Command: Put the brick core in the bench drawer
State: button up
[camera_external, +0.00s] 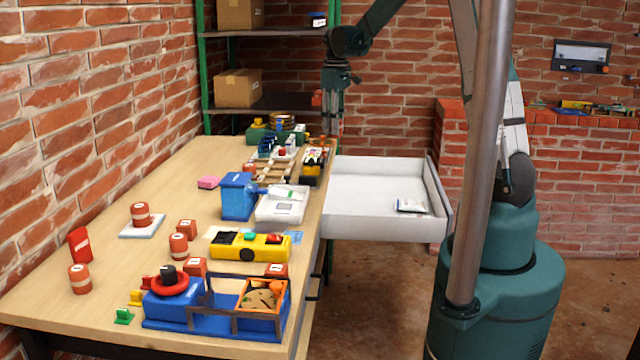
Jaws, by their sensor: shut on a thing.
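The bench drawer (375,185) is pulled out on the right side of the bench and stands open, with a small white packet in it. My gripper (333,128) points down beside the bench's far right edge, near the drawer's back left corner. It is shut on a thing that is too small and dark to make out. Red-brown cylinders with white labels stand on the bench: one on a white pad (141,212), one near the middle (178,247) and one at the left (79,280). I cannot tell which piece is the brick core.
The wooden bench (115,270) carries a blue toolbox-like set (215,310), a yellow device (250,246), a blue machine (238,196) and red blocks. A green-framed shelf (265,105) with boxes stands behind. A grey pole (483,150) rises at the right. Most of the drawer floor is clear.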

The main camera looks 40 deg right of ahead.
jog(key=s+d+m+b, duration=0.1)
jog(key=s+d, duration=0.2)
jog(key=d, duration=0.3)
jog(key=s+d+m, duration=0.2)
jog(key=s+d, duration=0.2)
jog(key=d, duration=0.3)
send_over(370, 208)
notch_tip(370, 208, down, 19)
jog(key=shift+s+f, duration=0.15)
jog(key=shift+f, duration=0.15)
jog(key=shift+f+b, duration=0.6)
jog(key=shift+f, duration=2.5)
jog(key=shift+f+b, duration=0.4)
jog(key=shift+f, duration=1.5)
jog(key=shift+f, duration=0.2)
